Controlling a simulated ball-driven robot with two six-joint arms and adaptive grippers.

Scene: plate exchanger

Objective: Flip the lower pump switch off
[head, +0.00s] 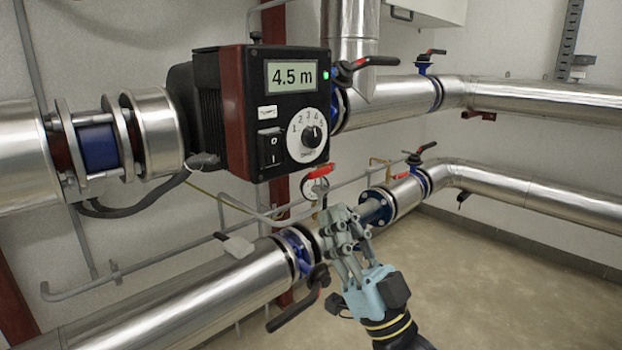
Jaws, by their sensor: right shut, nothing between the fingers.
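A black and dark red pump (275,112) sits on the upper pipe run, its front facing me. Its display reads 4.5 m, and a small green light glows beside it. The black rocker switch (271,149), marked 0 above and I below, sits at the lower left of the front. I cannot tell clearly which side is pressed in. A white dial (307,136) with a black knob is right of the switch. My right gripper (337,215) is shut and empty, pointing up, below and right of the switch and apart from it. My left gripper is out of view.
A gauge with a red lever (321,172) stands between pump and gripper. The lower insulated pipe (185,308) runs behind the gripper, with a black-handled valve (298,302) near it. A black-handled valve (358,66) stands right of the pump. Open floor lies at lower right.

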